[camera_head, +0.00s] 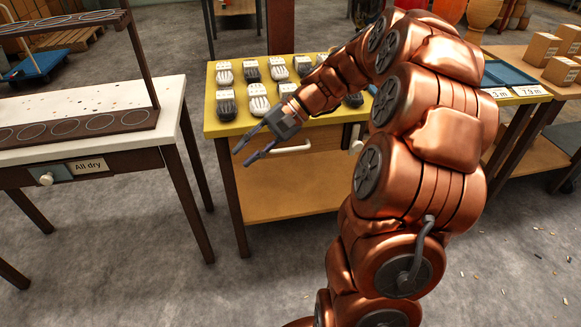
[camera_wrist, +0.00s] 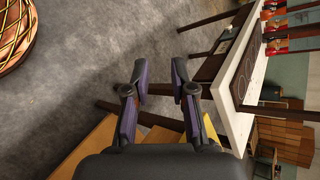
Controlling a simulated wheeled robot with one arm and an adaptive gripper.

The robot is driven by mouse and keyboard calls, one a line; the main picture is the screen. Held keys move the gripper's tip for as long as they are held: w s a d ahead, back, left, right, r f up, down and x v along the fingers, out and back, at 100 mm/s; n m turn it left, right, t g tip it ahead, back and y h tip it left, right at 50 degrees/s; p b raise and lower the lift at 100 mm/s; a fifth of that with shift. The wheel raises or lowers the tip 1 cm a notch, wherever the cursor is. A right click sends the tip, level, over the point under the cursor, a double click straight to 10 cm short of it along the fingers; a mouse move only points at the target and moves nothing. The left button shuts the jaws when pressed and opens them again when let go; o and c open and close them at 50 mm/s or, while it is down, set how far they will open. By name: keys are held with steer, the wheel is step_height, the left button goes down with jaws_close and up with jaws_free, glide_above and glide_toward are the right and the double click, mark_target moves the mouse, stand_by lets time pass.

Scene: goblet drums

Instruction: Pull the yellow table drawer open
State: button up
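The yellow table (camera_head: 222,127) stands at the centre of the head view, with pairs of dark and white objects on its top. Its drawer front (camera_head: 325,138) is just under the top and carries a white bar handle (camera_head: 292,149). The drawer looks shut, but my arm and gripper cover part of its front. My gripper (camera_head: 246,151) is in front of the table's left part, left of the handle, with fingers apart and empty. In the wrist view my gripper (camera_wrist: 162,82) is open with floor between its fingers. A yellow edge (camera_wrist: 210,133) shows behind the right finger; the handle is not visible there.
A white-topped table (camera_head: 100,110) with a rack and a drawer labelled "All dry" stands left, across a narrow floor gap. It also shows in the wrist view (camera_wrist: 232,110). A wooden lower shelf (camera_head: 290,190) lies under the yellow table. Another table with boxes (camera_head: 545,48) stands right.

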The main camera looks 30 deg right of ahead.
steer(key=w+d+f+m+t+y+b, duration=0.1)
steer(key=w+d+f+t+b, duration=0.1)
steer(key=d+f+b, duration=0.3)
steer(key=w+d+f+m+t+b, duration=0.1)
steer(key=w+d+f+m+t, duration=0.15)
steer(key=d, duration=0.45)
steer(key=m+t+b, duration=0.2)
steer(key=t+b, duration=0.1)
steer(key=b, duration=0.2)
glide_toward(297, 148)
steer(key=x, duration=0.4)
steer(key=shift+a+f, duration=0.15)
steer(key=shift+b+x, duration=1.45)
steer(key=shift+x, duration=2.35)
steer(key=shift+w, duration=0.1)
jaws_close()
